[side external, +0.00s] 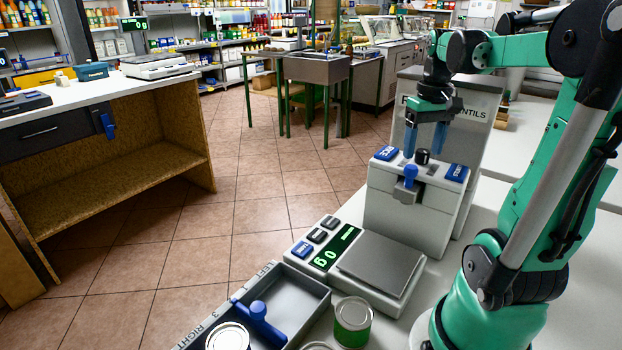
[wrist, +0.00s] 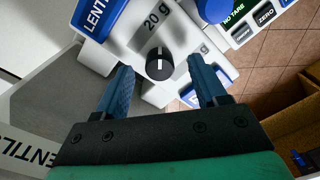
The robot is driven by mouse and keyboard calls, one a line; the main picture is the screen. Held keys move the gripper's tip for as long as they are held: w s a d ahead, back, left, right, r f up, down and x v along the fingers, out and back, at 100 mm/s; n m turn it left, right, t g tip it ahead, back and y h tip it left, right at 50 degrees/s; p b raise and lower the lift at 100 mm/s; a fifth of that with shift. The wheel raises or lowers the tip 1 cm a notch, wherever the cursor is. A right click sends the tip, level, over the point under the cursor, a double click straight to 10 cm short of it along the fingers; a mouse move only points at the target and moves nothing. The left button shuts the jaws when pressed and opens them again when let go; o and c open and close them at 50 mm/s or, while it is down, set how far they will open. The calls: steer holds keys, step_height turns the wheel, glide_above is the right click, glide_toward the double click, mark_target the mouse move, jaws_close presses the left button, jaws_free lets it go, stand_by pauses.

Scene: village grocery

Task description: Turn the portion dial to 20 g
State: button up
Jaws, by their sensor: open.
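The portion dial (wrist: 160,63) is a small black knob with a white pointer mark, on the white face of the dispenser. In the wrist view a "20 g" label lies just above it and a partly hidden "g" label to its right. I cannot tell for sure which label the mark faces. In the side view the dial (side external: 422,157) stands on top of the white dispenser (side external: 410,215). My gripper (side external: 424,152) points down over it, its blue fingers apart on either side. In the wrist view my gripper (wrist: 161,72) is open, with a gap around the dial.
A blue lever (side external: 410,175) is on the dispenser front, with blue labels beside the dial. A scale (side external: 380,265) reading 0 g stands in front. A grey tray (side external: 313,300) and a green can (side external: 352,322) are nearby. A grey lentils bin (side external: 473,150) stands behind.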

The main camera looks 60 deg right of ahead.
mark_target(423, 150)
steer(key=shift+r, duration=2.6)
steer(key=w+a+f+n+t, duration=0.2)
steer(key=w+a+f, duration=0.1)
steer(key=a, duration=0.4)
steer(key=w+a+f+n+t, duration=0.2)
steer(key=w+a+f+n, duration=0.1)
steer(key=a, duration=0.5)
steer(key=w+a+f+n+t, duration=0.2)
steer(key=w+a+f+t, duration=0.1)
steer(key=a, duration=0.5)
steer(key=shift+w+a+n, duration=0.2)
steer(key=shift+w+n, duration=0.1)
steer(key=shift+n, duration=0.1)
steer(key=shift+f, duration=0.1)
steer(key=shift+c, duration=0.2)
